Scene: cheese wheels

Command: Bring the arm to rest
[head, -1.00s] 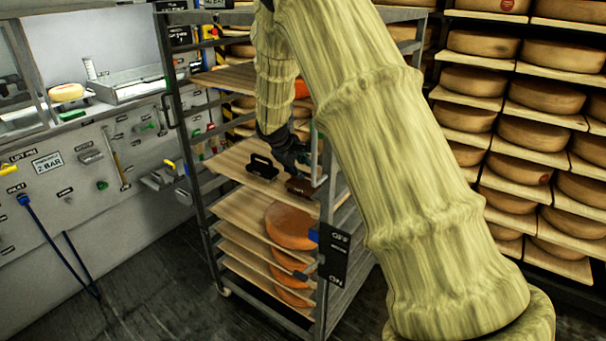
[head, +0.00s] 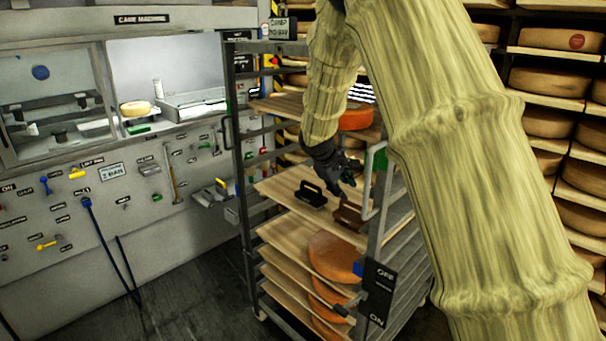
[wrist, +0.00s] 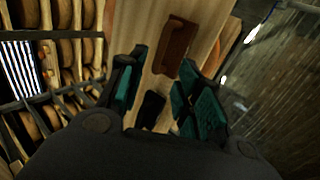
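My arm, in a yellowish sleeve, reaches down to a metal rack cart (head: 243,150) in the head view. My gripper (head: 347,180) hangs just above a wooden shelf board (head: 275,188) of the cart. In the wrist view the two teal-padded fingers of my gripper (wrist: 160,88) are apart with nothing held between them. A brown block-like tool (head: 349,215) lies on the board below the gripper; it also shows in the wrist view (wrist: 177,42). A black-handled tool (head: 311,194) lies to its left, and a dark piece shows between the fingers (wrist: 152,109).
Orange cheese wheels (head: 334,257) sit on the lower boards, and another (head: 356,118) on the upper one. Shelves of cheese wheels (head: 545,123) stand at right. A grey machine panel (head: 60,220) with handles and levers stands at left.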

